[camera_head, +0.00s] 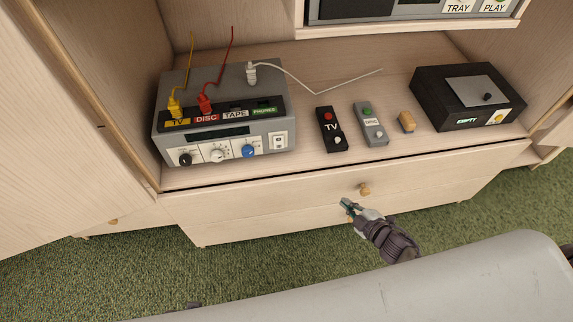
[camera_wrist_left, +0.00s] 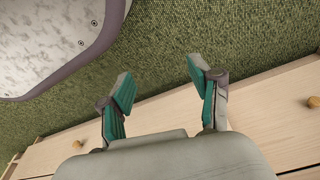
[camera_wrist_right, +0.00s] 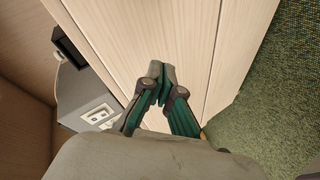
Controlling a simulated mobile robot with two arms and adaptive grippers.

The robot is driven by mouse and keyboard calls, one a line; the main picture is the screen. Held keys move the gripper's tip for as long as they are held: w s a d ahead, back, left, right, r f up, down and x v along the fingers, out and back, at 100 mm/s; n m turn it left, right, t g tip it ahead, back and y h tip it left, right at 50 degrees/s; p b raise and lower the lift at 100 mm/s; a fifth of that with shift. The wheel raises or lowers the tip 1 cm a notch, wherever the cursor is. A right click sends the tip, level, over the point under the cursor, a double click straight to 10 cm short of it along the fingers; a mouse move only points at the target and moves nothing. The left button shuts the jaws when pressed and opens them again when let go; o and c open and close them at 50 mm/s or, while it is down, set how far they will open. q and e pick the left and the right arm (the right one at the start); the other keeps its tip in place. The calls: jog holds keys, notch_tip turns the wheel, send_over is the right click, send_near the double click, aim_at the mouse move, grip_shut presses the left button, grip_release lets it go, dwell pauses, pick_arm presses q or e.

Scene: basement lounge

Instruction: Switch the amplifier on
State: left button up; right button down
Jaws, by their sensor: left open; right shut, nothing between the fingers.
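The grey amplifier (camera_head: 222,120) stands on the cabinet shelf at the left. Its front has a black knob, a white knob (camera_head: 217,154) and a blue knob (camera_head: 248,151). A white rocker switch (camera_head: 278,142) sits at the right end of the front; I cannot tell its position. The amplifier's corner and switch (camera_wrist_right: 99,114) also show in the right wrist view. My right gripper (camera_head: 346,204) is shut and empty, in front of the drawer and below the shelf. It also shows in the right wrist view (camera_wrist_right: 162,72). My left gripper (camera_wrist_left: 158,75) is open and empty in the left wrist view.
A TV remote (camera_head: 331,130), a grey DISC remote (camera_head: 371,124), a small wooden block (camera_head: 406,121) and a black box (camera_head: 467,97) stand right of the amplifier. Coloured plugs stand on its top. A drawer knob (camera_head: 364,189) sticks out near my right gripper.

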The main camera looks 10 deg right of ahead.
aim_at(276, 149)
pick_arm(q)
jog(key=w+r+b, duration=0.4)
jog(key=r+b, duration=0.1)
jog(key=r, duration=0.1)
jog(key=shift+w+d+r+t, duration=0.15)
jog(key=shift+d+t, duration=0.1)
jog(key=shift+t, duration=0.05)
pick_arm(e)
jog(key=w+a+r+n+y, duration=0.2)
jog(key=a+r+n+y, duration=0.5)
jog(key=r, duration=0.7)
jog(key=a+n, duration=0.2)
jog(key=n, duration=0.2)
jog(key=shift+a+n+y, duration=0.2)
jog(key=shift+n+y, duration=0.1)
jog(key=shift+y, duration=0.1)
jog(key=shift+w+f, duration=0.1)
jog(key=shift+w, duration=0.05)
